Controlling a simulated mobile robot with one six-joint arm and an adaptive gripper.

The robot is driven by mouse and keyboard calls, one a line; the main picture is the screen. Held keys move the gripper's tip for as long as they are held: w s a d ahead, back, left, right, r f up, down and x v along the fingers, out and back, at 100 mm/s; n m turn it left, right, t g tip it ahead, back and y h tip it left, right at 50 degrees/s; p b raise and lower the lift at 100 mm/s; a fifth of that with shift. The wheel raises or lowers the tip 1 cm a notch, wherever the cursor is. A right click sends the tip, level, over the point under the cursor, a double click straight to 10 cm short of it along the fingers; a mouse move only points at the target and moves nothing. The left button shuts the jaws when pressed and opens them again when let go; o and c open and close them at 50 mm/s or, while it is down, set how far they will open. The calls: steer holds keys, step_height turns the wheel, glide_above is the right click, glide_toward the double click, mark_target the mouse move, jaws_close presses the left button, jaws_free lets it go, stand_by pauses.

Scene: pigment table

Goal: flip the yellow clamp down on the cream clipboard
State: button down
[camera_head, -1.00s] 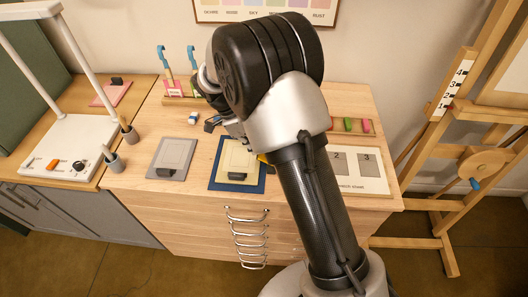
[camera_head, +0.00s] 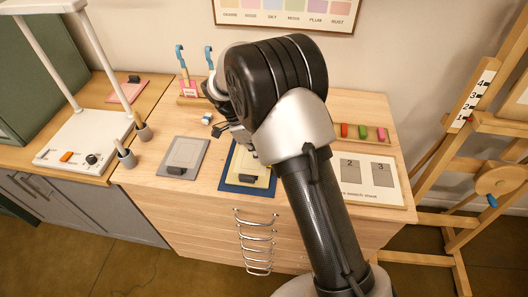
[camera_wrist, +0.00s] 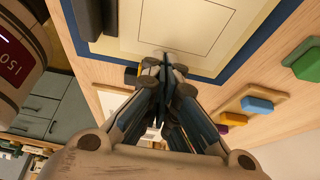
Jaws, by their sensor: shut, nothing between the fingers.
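The cream clipboard (camera_head: 262,182) lies on a dark blue mat (camera_head: 231,185) on the wooden table, partly hidden behind my arm. A dark clip sits at its near edge. In the wrist view the cream board (camera_wrist: 190,45) fills the upper middle, with a thin rectangle outline and a dark clip (camera_wrist: 88,18). A small yellow and black part (camera_wrist: 132,76), perhaps the yellow clamp, shows at the board's edge just left of the fingers; its pose is unclear. My gripper (camera_wrist: 164,62) is shut and empty, its tips over or near that edge; contact cannot be told.
A grey clipboard (camera_head: 184,156) lies to the left. A tray of coloured blocks (camera_head: 376,141) and a numbered sheet (camera_head: 393,197) are to the right. A hook stand (camera_head: 188,99) is behind. Cups (camera_head: 126,158) and a white lamp base (camera_head: 84,140) stand farther left.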

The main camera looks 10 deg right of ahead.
steer(key=shift+a+f, duration=0.15)
steer(key=shift+f, duration=0.35)
stand_by(0.4)
